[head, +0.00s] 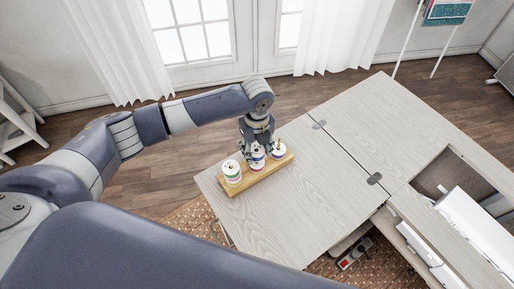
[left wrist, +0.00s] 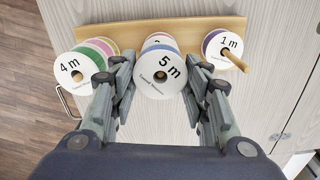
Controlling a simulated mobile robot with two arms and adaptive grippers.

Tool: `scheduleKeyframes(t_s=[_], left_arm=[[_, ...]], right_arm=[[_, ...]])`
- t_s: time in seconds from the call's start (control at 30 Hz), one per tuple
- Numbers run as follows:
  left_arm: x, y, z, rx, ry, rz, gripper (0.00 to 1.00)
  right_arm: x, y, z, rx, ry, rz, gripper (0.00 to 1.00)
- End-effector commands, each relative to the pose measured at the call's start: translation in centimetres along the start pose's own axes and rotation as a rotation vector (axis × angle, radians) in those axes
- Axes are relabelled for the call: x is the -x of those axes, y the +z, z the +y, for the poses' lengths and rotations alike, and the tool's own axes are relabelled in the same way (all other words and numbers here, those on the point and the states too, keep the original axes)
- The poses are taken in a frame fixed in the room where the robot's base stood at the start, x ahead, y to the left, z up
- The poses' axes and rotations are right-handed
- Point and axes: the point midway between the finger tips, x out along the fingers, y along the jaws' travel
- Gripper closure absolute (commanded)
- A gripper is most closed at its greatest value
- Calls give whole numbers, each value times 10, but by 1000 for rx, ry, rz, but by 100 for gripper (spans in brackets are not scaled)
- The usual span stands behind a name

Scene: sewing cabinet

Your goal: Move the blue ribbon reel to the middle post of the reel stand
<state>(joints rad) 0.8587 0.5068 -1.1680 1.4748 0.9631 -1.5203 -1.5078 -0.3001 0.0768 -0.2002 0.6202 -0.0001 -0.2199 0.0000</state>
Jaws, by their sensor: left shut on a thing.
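The wooden reel stand (head: 257,183) lies along the left end of the table, with three stacks of reels in a row. My left gripper (head: 257,146) points down over the middle stack. In the left wrist view its fingers (left wrist: 160,98) are on both sides of the blue ribbon reel (left wrist: 168,66), which has a white "5 m" face and a blue edge. Other reels (left wrist: 157,39) show behind and below it at the middle position. I cannot tell whether the held reel is around the post or above it. My right gripper is not in view.
The left stack has a "4 m" reel (left wrist: 70,68) on top. The right stack has a "1 m" reel (left wrist: 219,46), with its wooden post (left wrist: 236,61) sticking out. The pale table (head: 310,160) is clear right of the stand. A recess holds a white machine (head: 470,218).

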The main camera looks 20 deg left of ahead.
Motion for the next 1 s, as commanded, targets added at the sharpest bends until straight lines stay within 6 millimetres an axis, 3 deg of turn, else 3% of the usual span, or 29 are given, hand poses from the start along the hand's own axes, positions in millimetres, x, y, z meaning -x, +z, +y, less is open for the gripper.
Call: scheduleKeyframes(t_s=[0.2,0.23,0.33,0.77,1.0], left_arm=[[0,0,0,0,0,0,75],[0,0,0,0,0,0,54],[0,0,0,0,0,0,33],[6,0,-1,1,-2,-1,33],[49,1,-1,-1,-5,-2,33]], right_arm=[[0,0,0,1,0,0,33],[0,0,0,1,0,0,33],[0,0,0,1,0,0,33],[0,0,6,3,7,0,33],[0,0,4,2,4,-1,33]])
